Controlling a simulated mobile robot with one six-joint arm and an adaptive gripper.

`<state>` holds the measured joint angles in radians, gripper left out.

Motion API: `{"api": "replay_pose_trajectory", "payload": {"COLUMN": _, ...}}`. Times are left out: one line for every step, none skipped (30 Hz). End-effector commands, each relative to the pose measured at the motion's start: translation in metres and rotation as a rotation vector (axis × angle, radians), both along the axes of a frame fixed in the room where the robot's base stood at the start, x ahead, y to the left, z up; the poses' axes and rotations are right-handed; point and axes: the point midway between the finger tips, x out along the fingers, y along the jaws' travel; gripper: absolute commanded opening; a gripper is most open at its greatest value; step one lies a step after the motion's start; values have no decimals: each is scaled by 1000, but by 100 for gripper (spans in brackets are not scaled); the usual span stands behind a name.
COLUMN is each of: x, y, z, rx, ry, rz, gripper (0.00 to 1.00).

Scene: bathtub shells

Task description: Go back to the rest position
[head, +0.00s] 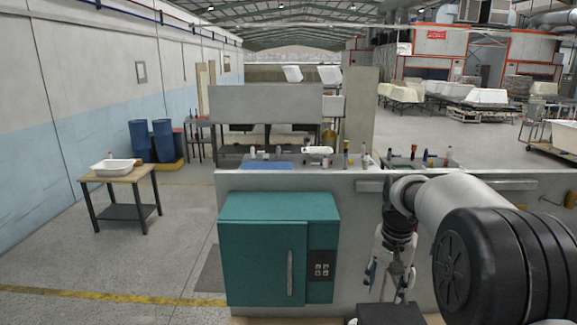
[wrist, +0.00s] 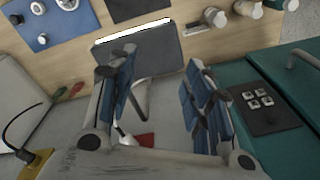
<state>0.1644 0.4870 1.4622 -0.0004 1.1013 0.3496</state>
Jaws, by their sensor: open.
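My gripper (head: 391,277) hangs pointing down in the head view, right of the teal cabinet (head: 264,250) and in front of the grey bench front. It is open. In the wrist view its two blue-padded fingers (wrist: 166,92) stand apart with nothing held between them. A dark flat panel with a bright white edge (wrist: 158,52) shows beyond and between the fingers; I cannot tell its distance. My forearm covers the right part of the bench in the head view.
The teal cabinet's button panel (wrist: 262,105) is close at right in the wrist view. A blue mat with small parts (wrist: 50,22) lies upper left. In the head view, a wooden table (head: 121,175) bears a white basin (head: 113,166). The floor at left is open.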

Motion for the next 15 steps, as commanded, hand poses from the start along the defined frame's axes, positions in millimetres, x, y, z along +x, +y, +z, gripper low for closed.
{"api": "replay_pose_trajectory", "payload": {"x": -13, "y": 7, "z": 0, "rx": -5, "ry": -19, "rz": 24, "gripper": 46}}
{"api": "replay_pose_trajectory", "payload": {"x": -21, "y": 11, "z": 2, "rx": -7, "ry": -28, "rz": 39, "gripper": 46}}
{"api": "replay_pose_trajectory", "payload": {"x": -35, "y": 17, "z": 3, "rx": -11, "ry": -42, "rz": 61, "gripper": 46}}
{"api": "replay_pose_trajectory", "payload": {"x": -45, "y": 21, "z": 5, "rx": -14, "ry": -52, "rz": 80, "gripper": 46}}
{"api": "replay_pose_trajectory", "payload": {"x": -57, "y": 26, "z": 5, "rx": -18, "ry": -64, "rz": 98, "gripper": 46}}
{"api": "replay_pose_trajectory", "payload": {"x": -73, "y": 31, "z": 4, "rx": -23, "ry": -80, "rz": 125, "gripper": 46}}
{"api": "replay_pose_trajectory", "payload": {"x": -86, "y": 36, "z": 4, "rx": -27, "ry": -92, "rz": 144, "gripper": 46}}
{"api": "replay_pose_trajectory", "payload": {"x": -99, "y": 40, "z": 2, "rx": -30, "ry": -102, "rz": 163, "gripper": 46}}
{"api": "replay_pose_trajectory", "payload": {"x": -116, "y": 45, "z": -2, "rx": -36, "ry": -118, "rz": 188, "gripper": 46}}
{"api": "replay_pose_trajectory", "payload": {"x": -129, "y": 49, "z": -5, "rx": -40, "ry": -131, "rz": 208, "gripper": 46}}
{"api": "replay_pose_trajectory", "payload": {"x": -142, "y": 53, "z": -9, "rx": -44, "ry": -143, "rz": 227, "gripper": 46}}
{"api": "replay_pose_trajectory", "payload": {"x": -160, "y": 58, "z": -15, "rx": -50, "ry": -158, "rz": 253, "gripper": 46}}
{"api": "replay_pose_trajectory", "payload": {"x": -173, "y": 61, "z": -20, "rx": -55, "ry": -169, "rz": 272, "gripper": 46}}
{"api": "replay_pose_trajectory", "payload": {"x": -186, "y": 64, "z": -27, "rx": -58, "ry": -181, "rz": 291, "gripper": 46}}
{"api": "replay_pose_trajectory", "payload": {"x": -203, "y": 68, "z": -37, "rx": -66, "ry": -197, "rz": 315, "gripper": 46}}
